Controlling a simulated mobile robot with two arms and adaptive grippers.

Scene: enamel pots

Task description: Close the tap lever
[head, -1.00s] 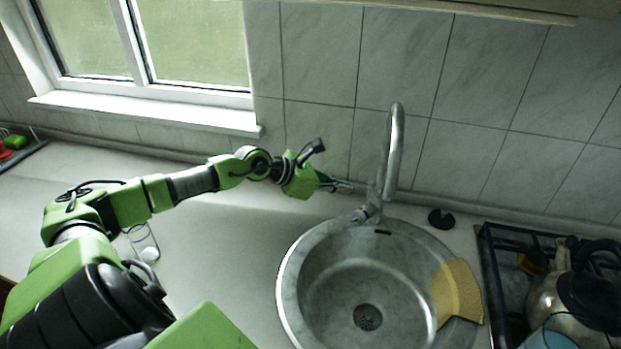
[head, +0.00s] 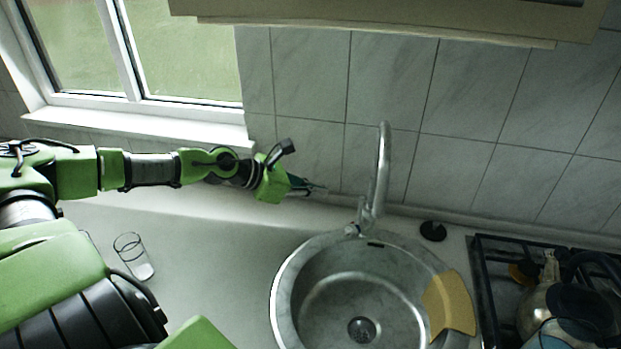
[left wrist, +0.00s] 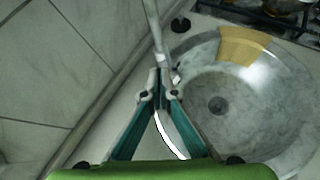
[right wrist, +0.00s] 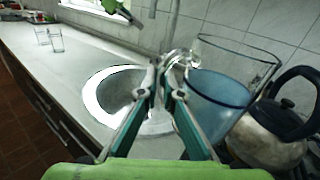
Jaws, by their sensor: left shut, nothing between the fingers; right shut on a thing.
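The chrome tap (head: 380,170) stands at the back rim of the round sink, with its tall curved spout rising in front of the tiles. Its small lever (head: 352,229) shows low on the left of the tap base. My left gripper (head: 320,190) is shut and empty, left of the tap, with a small gap visible between them. In the left wrist view its fingertips (left wrist: 160,88) overlap the tap base (left wrist: 166,66); contact cannot be told there. My right gripper (right wrist: 166,75) is shut on a clear glass jug (right wrist: 222,95) with blue contents, apparently at its handle.
The metal sink (head: 290,290) has a yellow cloth (head: 450,305) over its right rim. A black plug (head: 433,231) lies right of the tap. A hob (head: 487,270) with a kettle (right wrist: 265,135) is at the right.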

